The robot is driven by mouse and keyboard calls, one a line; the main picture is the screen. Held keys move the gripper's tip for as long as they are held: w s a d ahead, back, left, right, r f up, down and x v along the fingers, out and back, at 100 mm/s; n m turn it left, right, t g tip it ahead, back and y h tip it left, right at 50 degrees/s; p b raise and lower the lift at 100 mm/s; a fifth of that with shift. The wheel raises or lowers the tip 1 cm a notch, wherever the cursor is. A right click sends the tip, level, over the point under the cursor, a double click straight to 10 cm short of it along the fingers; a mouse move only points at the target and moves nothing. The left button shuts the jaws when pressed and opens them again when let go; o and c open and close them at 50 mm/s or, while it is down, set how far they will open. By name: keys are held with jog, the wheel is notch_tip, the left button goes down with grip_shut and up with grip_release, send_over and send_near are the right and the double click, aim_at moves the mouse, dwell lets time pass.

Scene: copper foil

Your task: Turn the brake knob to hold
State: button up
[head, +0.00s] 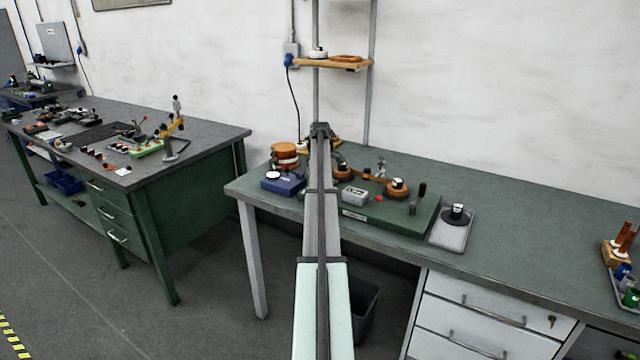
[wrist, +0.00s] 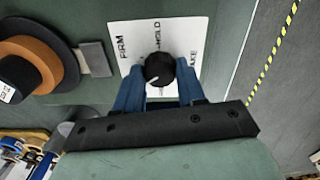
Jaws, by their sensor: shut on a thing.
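The brake knob (wrist: 158,68) is round and black, on a white label plate (wrist: 187,34) in the wrist view. A short white mark shows on the knob's lower-left side, facing away from HOLD. My gripper (wrist: 161,73) has its blue fingers on either side of the knob, shut on it. In the head view my arm covers the knob and gripper.
A black and orange round part (wrist: 40,66) lies left of the plate in the wrist view. In the head view, a green base (head: 385,218) carries several parts on the bench.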

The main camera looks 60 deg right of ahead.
dwell(0.3)
jog(key=m, duration=1.8)
jog(key=shift+m, duration=0.3)
jog(key=m, duration=0.5)
dwell(0.4)
jog(key=o, duration=1)
jog(key=shift+o, duration=0.2)
